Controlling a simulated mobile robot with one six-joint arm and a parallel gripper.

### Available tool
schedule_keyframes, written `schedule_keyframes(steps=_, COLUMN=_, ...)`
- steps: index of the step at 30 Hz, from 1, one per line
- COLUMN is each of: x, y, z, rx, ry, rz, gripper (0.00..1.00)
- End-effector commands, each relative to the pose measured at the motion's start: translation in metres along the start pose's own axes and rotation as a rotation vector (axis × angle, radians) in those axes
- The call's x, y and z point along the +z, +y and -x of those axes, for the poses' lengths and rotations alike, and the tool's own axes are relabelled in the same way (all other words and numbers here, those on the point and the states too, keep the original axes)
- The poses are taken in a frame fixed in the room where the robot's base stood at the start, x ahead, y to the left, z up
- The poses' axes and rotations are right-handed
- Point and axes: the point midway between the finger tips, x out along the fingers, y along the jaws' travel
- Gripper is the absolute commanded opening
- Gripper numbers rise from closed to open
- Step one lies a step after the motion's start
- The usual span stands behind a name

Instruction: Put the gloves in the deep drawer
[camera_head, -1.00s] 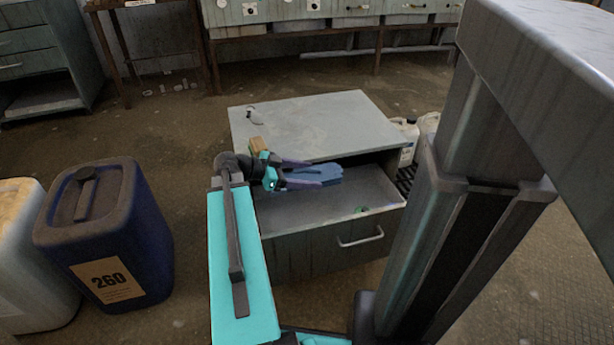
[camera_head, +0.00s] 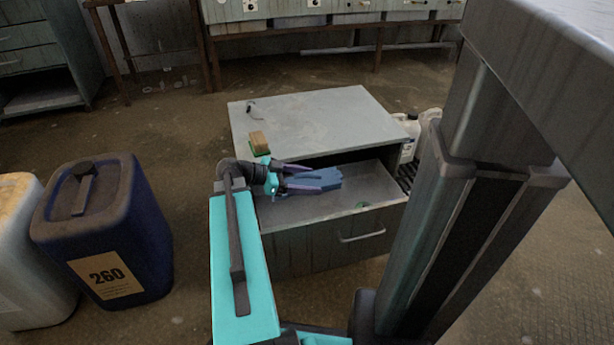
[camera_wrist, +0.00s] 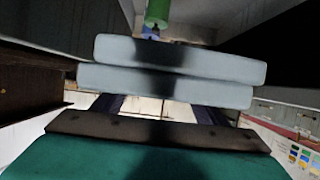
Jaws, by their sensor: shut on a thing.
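My gripper (camera_head: 316,178) is shut on the blue gloves (camera_head: 329,179), which stick out past its fingertips to the right. The gripper and gloves are over the open deep drawer (camera_head: 290,240) of the grey cabinet. Their height above its floor is hard to judge. A green cylinder (camera_wrist: 157,12) shows in the wrist view; a small green thing (camera_head: 362,205) lies inside the drawer near its front.
The cabinet top (camera_head: 320,115) carries a tan and green block (camera_head: 259,141) at its left edge. White jugs (camera_head: 411,135) stand right of the cabinet. A blue canister (camera_head: 105,230) stands at left, with bare floor between it and the cabinet.

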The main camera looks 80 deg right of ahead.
Motion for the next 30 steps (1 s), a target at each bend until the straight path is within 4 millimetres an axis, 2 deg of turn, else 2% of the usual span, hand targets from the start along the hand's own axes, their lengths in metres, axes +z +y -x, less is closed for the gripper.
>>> schedule_keyframes(steps=18, x=0.046, y=0.0, z=-0.019, rx=0.001, ry=0.001, rz=0.0, gripper=0.4)
schedule_keyframes(steps=30, x=0.06, y=0.0, z=-0.025, rx=0.0, ry=0.001, rz=0.0, gripper=0.4)
